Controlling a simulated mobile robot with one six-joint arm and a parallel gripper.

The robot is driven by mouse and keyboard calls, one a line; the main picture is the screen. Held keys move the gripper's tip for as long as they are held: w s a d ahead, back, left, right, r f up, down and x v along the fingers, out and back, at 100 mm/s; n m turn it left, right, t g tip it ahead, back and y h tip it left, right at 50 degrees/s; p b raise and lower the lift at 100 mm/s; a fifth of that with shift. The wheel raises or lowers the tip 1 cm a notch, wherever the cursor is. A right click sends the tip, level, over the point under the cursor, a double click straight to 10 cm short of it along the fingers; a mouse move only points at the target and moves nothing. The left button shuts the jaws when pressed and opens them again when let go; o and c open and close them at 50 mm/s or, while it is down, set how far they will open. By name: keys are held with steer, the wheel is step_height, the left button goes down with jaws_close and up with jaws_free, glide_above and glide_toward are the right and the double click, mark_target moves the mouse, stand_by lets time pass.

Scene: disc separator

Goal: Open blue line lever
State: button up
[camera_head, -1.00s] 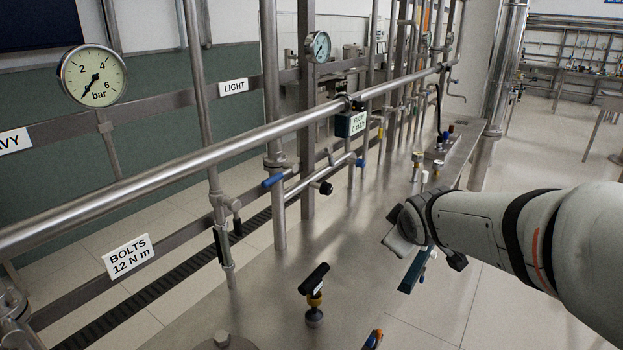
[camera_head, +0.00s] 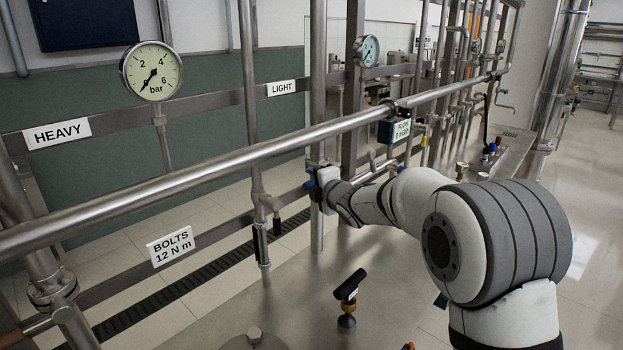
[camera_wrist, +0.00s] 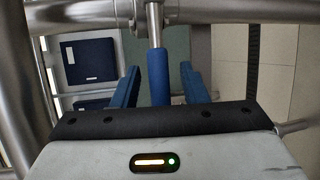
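The blue line lever (camera_wrist: 159,78) has a blue sleeve on a metal stem and shows in the middle of the wrist view. My gripper (camera_wrist: 160,72) has its two blue fingers spread on either side of the sleeve. A gap shows between the sleeve and each finger. In the head view my gripper (camera_head: 322,186) is at the vertical steel pipe beyond the front rail. The gripper and my arm hide most of the lever there.
A thick steel rail (camera_head: 230,150) runs across in front of the pipes, just above my gripper. A black-handled valve (camera_head: 349,288) stands on the steel bench top. A BOLTS sign (camera_head: 171,246) and a pressure gauge (camera_head: 152,71) are to the left.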

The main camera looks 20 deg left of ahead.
steer(key=shift+x, duration=0.9)
steer(key=shift+c, duration=0.2)
jaws_close()
